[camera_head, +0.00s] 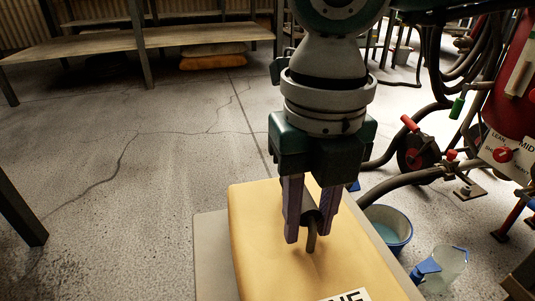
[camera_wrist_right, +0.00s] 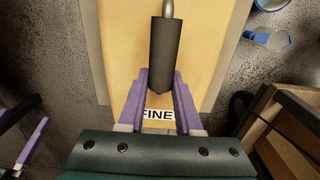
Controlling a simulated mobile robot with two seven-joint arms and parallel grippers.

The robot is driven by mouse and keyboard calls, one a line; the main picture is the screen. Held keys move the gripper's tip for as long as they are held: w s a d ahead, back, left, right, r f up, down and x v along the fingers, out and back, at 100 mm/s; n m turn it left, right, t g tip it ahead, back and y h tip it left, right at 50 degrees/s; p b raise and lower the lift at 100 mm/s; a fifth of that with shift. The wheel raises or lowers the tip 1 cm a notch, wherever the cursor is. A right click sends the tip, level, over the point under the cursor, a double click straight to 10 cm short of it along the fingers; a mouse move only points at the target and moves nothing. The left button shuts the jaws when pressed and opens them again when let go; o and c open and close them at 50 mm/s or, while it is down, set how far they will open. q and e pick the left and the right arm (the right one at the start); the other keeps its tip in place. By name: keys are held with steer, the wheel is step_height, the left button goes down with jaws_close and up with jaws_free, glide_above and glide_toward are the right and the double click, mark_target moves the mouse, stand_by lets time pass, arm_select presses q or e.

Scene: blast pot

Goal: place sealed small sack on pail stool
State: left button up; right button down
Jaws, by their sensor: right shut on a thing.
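A tan, block-like sack (camera_head: 265,240) with a black-on-white label reading "FINE" (camera_wrist_right: 158,114) lies below my right gripper. My right gripper (camera_head: 306,238) points down over it and is shut on a dark cylindrical grip (camera_wrist_right: 161,50) with a metal rod at one end. I cannot tell whether the grip is joined to the sack. A purple finger, apparently of my left gripper (camera_wrist_right: 32,143), shows at the lower left of the right wrist view; its opening is unclear. I cannot make out a pail stool for certain.
A beige flat surface (camera_head: 210,255) shows beside the sack's left edge. A blue-rimmed bucket (camera_head: 390,226) and a clear jug (camera_head: 444,268) stand at the right, near hoses and a red vessel (camera_head: 515,85). A bench (camera_head: 80,47) stands behind. The floor at left is mostly clear.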

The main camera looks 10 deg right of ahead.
steer(key=shift+w+r, duration=0.15)
steer(key=shift+r, duration=0.05)
steer(key=c, duration=1.1)
jaws_free()
steer(key=shift+f, duration=0.25)
steer(key=o, duration=0.5)
steer(key=shift+r, duration=0.1)
